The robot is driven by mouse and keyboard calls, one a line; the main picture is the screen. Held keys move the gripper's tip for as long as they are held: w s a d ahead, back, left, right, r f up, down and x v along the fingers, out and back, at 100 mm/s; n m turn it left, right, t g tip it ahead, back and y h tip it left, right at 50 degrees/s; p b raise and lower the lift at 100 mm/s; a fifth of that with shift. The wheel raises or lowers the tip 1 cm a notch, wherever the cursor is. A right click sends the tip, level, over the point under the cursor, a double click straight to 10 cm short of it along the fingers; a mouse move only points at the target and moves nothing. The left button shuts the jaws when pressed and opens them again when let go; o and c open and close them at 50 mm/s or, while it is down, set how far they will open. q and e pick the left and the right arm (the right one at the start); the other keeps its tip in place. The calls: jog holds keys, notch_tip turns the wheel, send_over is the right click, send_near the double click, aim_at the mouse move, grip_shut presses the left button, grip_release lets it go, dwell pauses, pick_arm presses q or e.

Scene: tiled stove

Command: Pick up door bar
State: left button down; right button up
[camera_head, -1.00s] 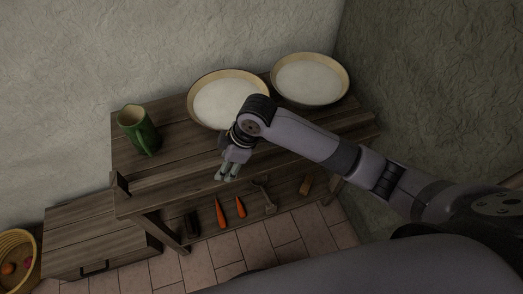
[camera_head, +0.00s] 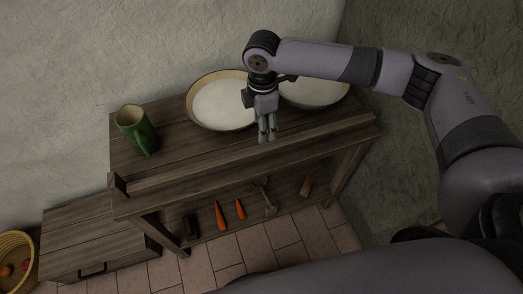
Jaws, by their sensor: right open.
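A long dark wooden bar (camera_head: 215,172) runs along the front edge of the wooden table (camera_head: 180,125); it looks like the door bar, but its wood blends with the table. My right gripper (camera_head: 267,138) points down over the front part of the tabletop, just behind the bar. It is open with nothing between its fingers. I cannot tell how high its fingertips are above the wood. My left gripper is out of view.
A green jug (camera_head: 140,134) stands at the table's left. Two wide bowls, one left (camera_head: 218,102) and one right (camera_head: 315,92), stand behind my gripper. Carrots (camera_head: 221,216) and small tools lie on the lower shelf. A low wooden chest (camera_head: 85,232) and a basket (camera_head: 14,250) are at left.

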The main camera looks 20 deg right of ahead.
aim_at(261, 147)
notch_tip(261, 147, down, 12)
jog(key=shift+a+f+p, duration=0.15)
jog(key=shift+f+p, duration=0.05)
jog(key=shift+p, duration=0.1)
jog(key=shift+c, duration=0.2)
grip_shut()
dwell(0.6)
jog(key=shift+w+r, duration=0.1)
jog(key=shift+r, duration=0.05)
